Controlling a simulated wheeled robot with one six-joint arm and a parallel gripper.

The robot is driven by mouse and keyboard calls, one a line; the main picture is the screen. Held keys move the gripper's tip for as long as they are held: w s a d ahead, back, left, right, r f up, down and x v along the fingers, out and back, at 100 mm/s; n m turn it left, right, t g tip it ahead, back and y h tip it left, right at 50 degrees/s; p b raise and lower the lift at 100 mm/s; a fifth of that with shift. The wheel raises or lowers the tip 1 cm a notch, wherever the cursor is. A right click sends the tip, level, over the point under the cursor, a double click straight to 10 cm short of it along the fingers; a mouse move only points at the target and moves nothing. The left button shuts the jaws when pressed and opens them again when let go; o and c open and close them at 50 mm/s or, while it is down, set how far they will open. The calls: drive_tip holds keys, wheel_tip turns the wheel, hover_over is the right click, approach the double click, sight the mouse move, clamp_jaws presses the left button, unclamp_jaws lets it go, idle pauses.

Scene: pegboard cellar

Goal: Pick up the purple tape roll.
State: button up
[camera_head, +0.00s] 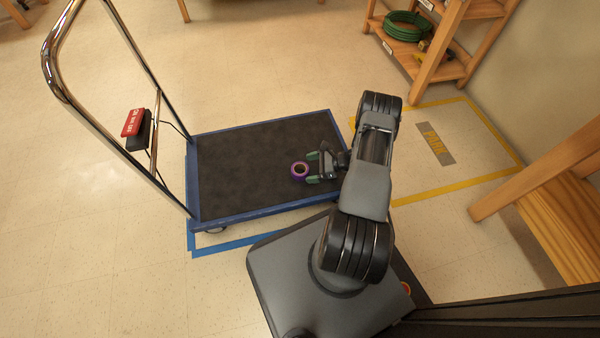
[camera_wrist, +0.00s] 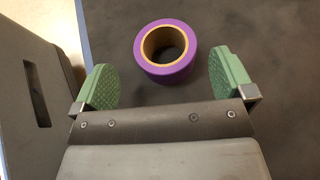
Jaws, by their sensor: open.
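The purple tape roll (camera_head: 300,170) lies flat on the dark deck of a blue-edged platform cart (camera_head: 240,150), near the deck's right part. In the wrist view the roll (camera_wrist: 183,66) shows its tan cardboard core and open centre, just ahead of my gripper. My gripper (camera_head: 313,167) is open, with its two green pads on either side of an empty gap. In the wrist view the gripper (camera_wrist: 163,83) has the roll at the far end of the gap, roughly centred. I see no pad touching it.
The cart's chrome handle (camera_head: 110,120) with a red-and-black box (camera_head: 135,128) rises at the left. A wooden shelf (camera_head: 450,40) with a coiled green hose (camera_head: 407,26) stands at the back right. A wooden bench (camera_head: 560,210) is at the right. The rest of the deck is clear.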

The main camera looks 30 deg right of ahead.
sight(300, 172)
drive_tip(key=b+x, duration=0.2)
drive_tip(key=x, duration=0.2)
drive_tip(key=shift+w+d+f, duration=0.1)
drive_tip(key=shift+w+f, duration=0.15)
drive_tip(key=shift+w+a, duration=0.2)
drive_tip(key=shift+a, duration=0.2)
drive_tip(key=shift+c, duration=0.2)
drive_tip(key=c, duration=0.9)
